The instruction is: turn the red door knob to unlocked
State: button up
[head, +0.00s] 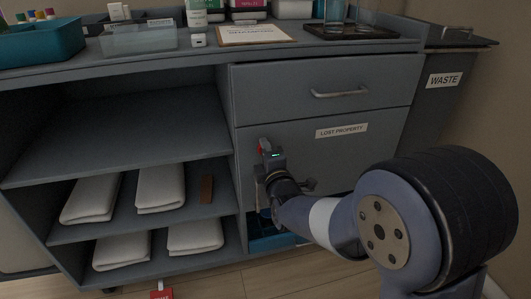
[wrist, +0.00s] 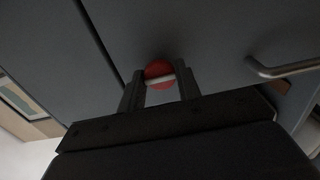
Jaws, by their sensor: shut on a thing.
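The red door knob (wrist: 159,69) is round, with a pale bar across its face that lies nearly level, tilted slightly, in the wrist view. It sits near the left edge of the grey door (head: 355,158) labelled LOST PROPERTY. The fingers and palm hide the knob's lower part.
A bar handle (wrist: 285,68) stands out to the right of the knob. A drawer (head: 325,88) is above the door. Open shelves (head: 120,150) with folded towels lie to the left. A WASTE bin (head: 440,95) stands at the right.

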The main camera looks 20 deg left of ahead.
jog(key=o, duration=1)
jog(key=shift+c, duration=0.2)
jog(key=p+v, duration=0.2)
jog(key=v, duration=0.8)
jog(key=shift+s, duration=0.35)
jog(key=shift+w+d, duration=0.1)
jog(key=b+x, duration=0.2)
jog(key=x, duration=0.8)
jog(key=shift+w, duration=0.3)
jog(key=shift+s, duration=0.1)
